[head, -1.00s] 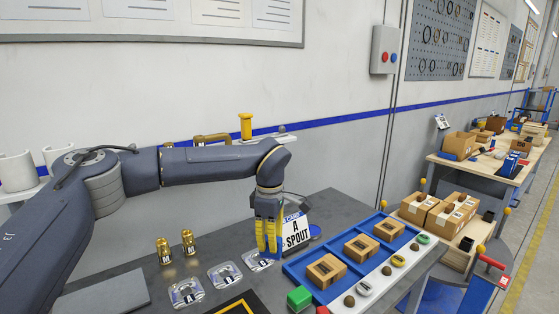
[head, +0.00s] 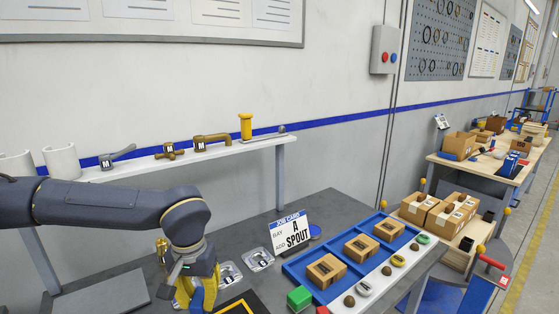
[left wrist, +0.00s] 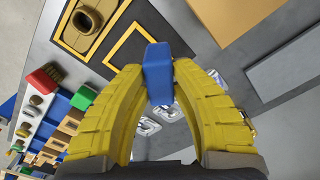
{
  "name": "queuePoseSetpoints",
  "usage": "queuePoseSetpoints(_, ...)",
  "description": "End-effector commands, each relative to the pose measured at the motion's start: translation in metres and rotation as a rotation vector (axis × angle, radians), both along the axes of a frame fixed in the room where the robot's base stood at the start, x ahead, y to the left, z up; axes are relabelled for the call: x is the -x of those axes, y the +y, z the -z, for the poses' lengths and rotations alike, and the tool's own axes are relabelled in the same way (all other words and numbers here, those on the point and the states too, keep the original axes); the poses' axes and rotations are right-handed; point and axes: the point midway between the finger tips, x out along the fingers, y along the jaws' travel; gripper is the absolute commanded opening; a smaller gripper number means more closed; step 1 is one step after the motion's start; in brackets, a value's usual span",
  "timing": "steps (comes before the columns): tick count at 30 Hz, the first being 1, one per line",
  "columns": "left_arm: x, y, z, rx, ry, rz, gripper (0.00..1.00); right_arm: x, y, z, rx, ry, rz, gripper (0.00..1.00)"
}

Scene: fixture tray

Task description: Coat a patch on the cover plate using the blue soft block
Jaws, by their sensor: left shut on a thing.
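My left gripper (head: 197,292) is at the lower left of the head view, low over the dark bench, with its yellow fingers pointing down. In the left wrist view its fingers (left wrist: 158,85) are shut on the blue soft block (left wrist: 157,70), which sticks out past the fingertips. A tan flat plate (left wrist: 232,14) and a grey flat slab (left wrist: 290,68) lie beyond the fingers in the wrist view; which is the cover plate, I cannot tell. The grey slab also shows in the head view (head: 105,292). My right gripper is out of view.
A brown housing (left wrist: 84,22) sits in a yellow-bordered square beside another bordered square. Clear packs (head: 260,260), a job card (head: 291,234) and a blue tray (head: 297,269) with boxes stand right of the gripper. A shelf (head: 230,150) with taps runs behind.

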Motion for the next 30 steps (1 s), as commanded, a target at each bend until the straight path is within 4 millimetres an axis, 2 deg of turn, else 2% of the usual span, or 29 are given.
queuePoseSetpoints(6,0.002,0.020,0.001,0.000,0.000,-0.038,0.00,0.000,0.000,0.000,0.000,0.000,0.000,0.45)
queuePoseSetpoints(11,0.006,0.019,0.007,-0.001,0.003,-0.038,0.00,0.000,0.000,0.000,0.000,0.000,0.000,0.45)
queuePoseSetpoints(14,0.010,0.002,0.014,-0.001,0.003,-0.003,0.00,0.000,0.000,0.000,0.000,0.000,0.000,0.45)
queuePoseSetpoints(21,0.016,-0.068,0.029,0.001,0.004,0.093,0.00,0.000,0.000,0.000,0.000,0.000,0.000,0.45)
queuePoseSetpoints(27,0.021,-0.123,0.032,0.002,0.003,0.117,0.00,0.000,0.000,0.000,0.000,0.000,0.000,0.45)
queuePoseSetpoints(30,0.022,-0.144,0.031,0.002,0.001,0.109,0.00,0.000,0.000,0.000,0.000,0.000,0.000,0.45)
